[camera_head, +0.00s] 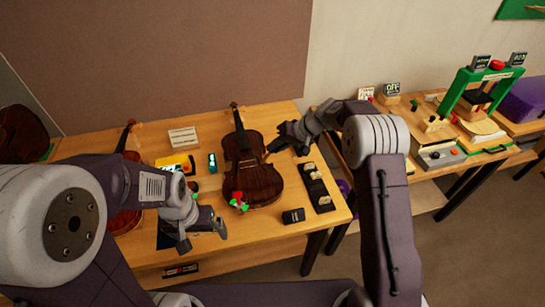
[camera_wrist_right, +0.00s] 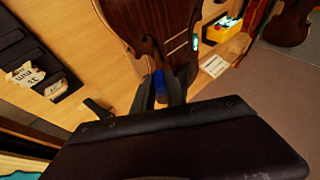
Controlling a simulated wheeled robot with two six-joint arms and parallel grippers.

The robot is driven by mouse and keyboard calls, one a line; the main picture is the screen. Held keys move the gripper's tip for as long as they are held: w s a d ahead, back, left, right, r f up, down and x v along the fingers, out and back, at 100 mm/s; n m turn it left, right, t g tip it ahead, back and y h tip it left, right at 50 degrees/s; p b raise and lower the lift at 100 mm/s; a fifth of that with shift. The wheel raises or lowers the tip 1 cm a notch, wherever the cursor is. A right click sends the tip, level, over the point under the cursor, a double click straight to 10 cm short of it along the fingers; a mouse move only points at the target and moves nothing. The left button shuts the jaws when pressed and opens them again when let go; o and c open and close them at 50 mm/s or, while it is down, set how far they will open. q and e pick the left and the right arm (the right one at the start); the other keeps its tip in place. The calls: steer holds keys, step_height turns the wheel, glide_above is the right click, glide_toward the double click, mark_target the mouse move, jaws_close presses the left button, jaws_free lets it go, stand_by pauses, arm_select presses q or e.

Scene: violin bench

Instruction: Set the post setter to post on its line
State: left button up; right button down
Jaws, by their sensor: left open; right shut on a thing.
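The violin (camera_head: 256,182) lies on the bench with its neck toward the wall. My right gripper (camera_head: 271,148) is at the violin's right edge, near its waist. In the right wrist view the gripper (camera_wrist_right: 162,90) is shut on a small blue piece (camera_wrist_right: 159,83), right beside the violin's body (camera_wrist_right: 150,28). The blue piece may be the post setter's handle; the rest of it is hidden by the fingers. I cannot tell whether it touches the violin, and no line is readable. My left gripper (camera_head: 203,236) is open and empty over the bench's front, left of the violin.
A black rack (camera_head: 319,188) with pale labels and a small black box (camera_head: 293,216) lie right of the violin. A red-and-green piece (camera_head: 238,202) sits at its lower end. A yellow box (camera_head: 180,162), teal device (camera_head: 212,163) and white card (camera_head: 184,138) are left.

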steer(key=shift+d+f, duration=0.15)
steer(key=shift+f, duration=0.1)
arm_select(q)
steer(key=shift+f, duration=0.45)
arm_select(e)
steer(key=shift+r+y, duration=0.15)
steer(key=shift+y, duration=0.15)
steer(key=c, duration=1.4)
jaws_free()
steer(key=shift+o, duration=0.2)
arm_select(q)
steer(key=shift+f+b, duration=0.85)
arm_select(e)
steer(key=v, duration=0.9)
